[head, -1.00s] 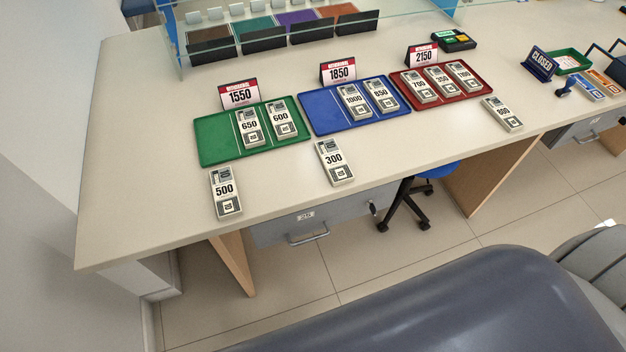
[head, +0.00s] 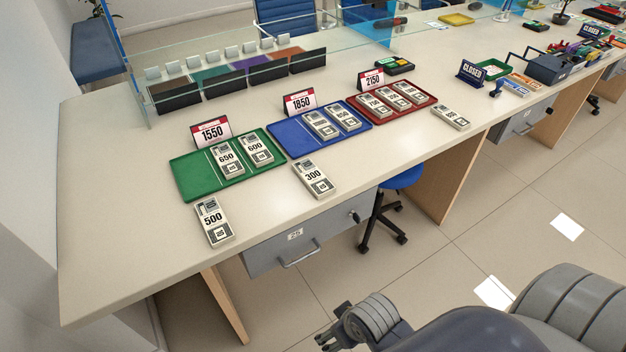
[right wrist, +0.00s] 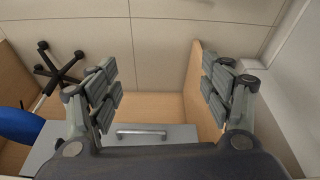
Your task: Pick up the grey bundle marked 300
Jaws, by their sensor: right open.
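The grey bundle marked 300 (head: 313,178) lies flat on the counter, in front of the blue tray (head: 290,142) and close to the counter's front edge. My right gripper (head: 350,328) shows at the bottom of the head view, in front of and below the counter, well apart from the bundle. In the right wrist view its two padded fingers (right wrist: 160,92) are spread wide with nothing between them. Beyond them that view shows a drawer front and the floor, and no bundle. My left gripper is in neither view.
A bundle marked 500 (head: 213,221) lies to the left, and another loose bundle (head: 451,117) to the right. The green tray (head: 183,180) and red tray (head: 378,115) hold bundles. Sign cards stand behind the trays. A blue chair (head: 402,178) and drawer (head: 300,240) are below the counter.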

